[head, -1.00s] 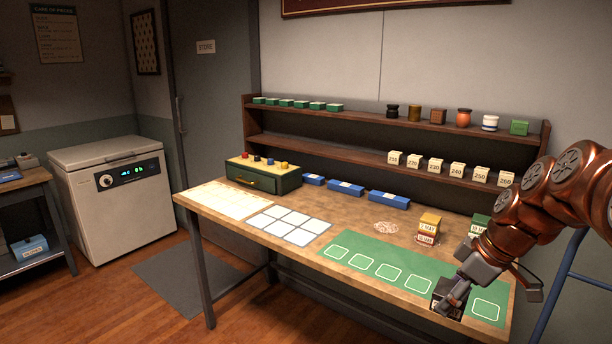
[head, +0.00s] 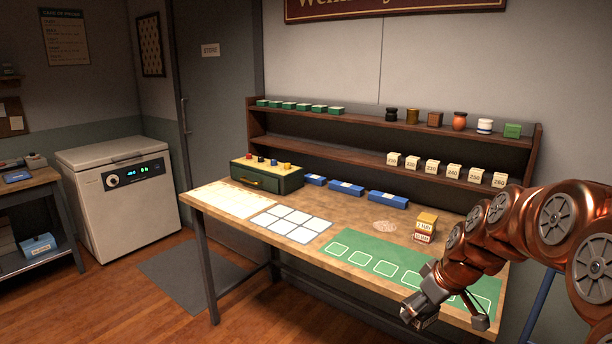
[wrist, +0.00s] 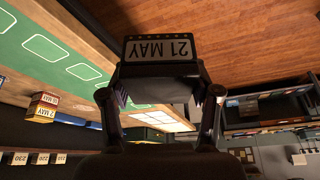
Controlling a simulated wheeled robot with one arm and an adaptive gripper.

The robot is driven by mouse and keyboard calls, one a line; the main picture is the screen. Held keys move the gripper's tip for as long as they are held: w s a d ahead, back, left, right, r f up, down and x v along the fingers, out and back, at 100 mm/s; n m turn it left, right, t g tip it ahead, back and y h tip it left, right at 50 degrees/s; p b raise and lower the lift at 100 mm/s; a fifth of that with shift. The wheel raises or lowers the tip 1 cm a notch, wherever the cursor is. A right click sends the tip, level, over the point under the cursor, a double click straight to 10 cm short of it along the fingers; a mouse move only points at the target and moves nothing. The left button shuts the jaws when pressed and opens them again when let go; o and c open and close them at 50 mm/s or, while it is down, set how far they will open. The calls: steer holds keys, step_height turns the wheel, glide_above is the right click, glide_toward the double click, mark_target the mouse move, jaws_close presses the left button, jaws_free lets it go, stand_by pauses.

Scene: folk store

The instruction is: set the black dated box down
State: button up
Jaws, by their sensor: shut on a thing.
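The black dated box (wrist: 158,68) is between my gripper's fingers (wrist: 160,92) in the wrist view. Its pale label reads 21 MAY, upside down in that picture. In the head view my gripper (head: 420,308) is at the table's front edge, and only a small part of the box shows below it. The box appears to hang in front of the edge, with wooden floor behind it in the wrist view. The green mat (head: 372,246) with white square outlines lies on the table beside it. My arm hides the mat's right part.
A yellow dated box (head: 427,221) sits on a red one (head: 424,237) behind the mat. Blue boxes (head: 346,188), a green drawer box (head: 266,177) and a white-celled sheet (head: 291,223) are on the table (head: 345,220). Shelves (head: 400,150) stand behind.

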steer(key=w+a+f+m+h+p, duration=0.2)
steer(key=w+a+f+m+p, duration=0.1)
steer(key=a+f+m, duration=0.3)
step_height(320, 180, down, 3)
steer(key=shift+w+a+r+t, duration=0.15)
steer(key=shift+w+a+t, duration=0.05)
steer(key=shift+w+t, duration=0.2)
steer(key=shift+a, duration=0.15)
